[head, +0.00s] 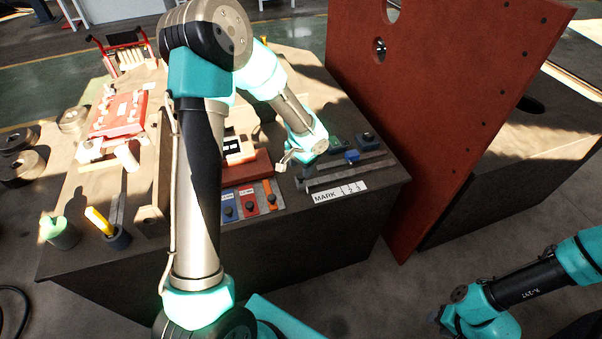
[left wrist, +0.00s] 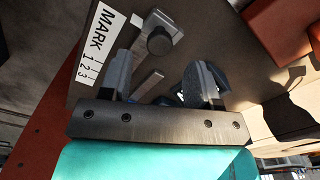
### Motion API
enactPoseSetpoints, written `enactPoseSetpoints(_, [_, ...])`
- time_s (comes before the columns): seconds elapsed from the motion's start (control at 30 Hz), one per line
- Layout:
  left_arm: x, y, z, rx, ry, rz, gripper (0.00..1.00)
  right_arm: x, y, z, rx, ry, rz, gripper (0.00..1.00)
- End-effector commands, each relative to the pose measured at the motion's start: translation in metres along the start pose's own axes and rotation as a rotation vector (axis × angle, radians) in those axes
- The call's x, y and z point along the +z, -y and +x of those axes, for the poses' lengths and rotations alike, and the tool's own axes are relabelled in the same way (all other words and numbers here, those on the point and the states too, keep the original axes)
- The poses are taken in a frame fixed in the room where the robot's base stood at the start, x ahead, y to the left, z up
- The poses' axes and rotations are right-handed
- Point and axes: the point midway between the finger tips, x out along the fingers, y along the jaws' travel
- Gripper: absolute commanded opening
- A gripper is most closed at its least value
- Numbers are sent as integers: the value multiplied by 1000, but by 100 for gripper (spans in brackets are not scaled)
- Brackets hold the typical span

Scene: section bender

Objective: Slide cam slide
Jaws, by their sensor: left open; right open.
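The cam slide is a grey metal bar (head: 345,172) behind the white "MARK 1 2 3" label (head: 340,193) at the table's right front; the label also shows in the left wrist view (left wrist: 97,45). A blue block (head: 352,157) sits by the bar. In the left wrist view a dark round knob (left wrist: 160,41) stands on a grey bar just beyond the fingertips. My left gripper (head: 305,176) is over the bar's left end, open, its two fingers apart in the wrist view (left wrist: 165,70). Whether it touches the knob I cannot tell. My right gripper (head: 440,316) is low at bottom right, away from the table.
A tall red-brown panel (head: 440,90) stands right of the table. Blue, red and orange plates (head: 249,201) with knobs lie left of the label. A red fixture (head: 122,112) and cups with green and yellow items (head: 60,232) are at left. My left arm hides the middle.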

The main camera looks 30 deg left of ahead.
Motion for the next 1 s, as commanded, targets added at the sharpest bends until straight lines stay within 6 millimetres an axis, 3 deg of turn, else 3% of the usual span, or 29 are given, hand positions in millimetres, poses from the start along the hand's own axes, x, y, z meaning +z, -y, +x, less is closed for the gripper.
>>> enactPoseSetpoints(0.2, [1,0,29,1,2,1,57,0,0,0,0,0,0,43])
enactPoseSetpoints(0.6, [0,0,36,1,0,1,57,0,0,0,0,0,0,43])
enactPoseSetpoints(1.0, [0,0,36,1,0,1,19,0,0,0,0,0,0,43])
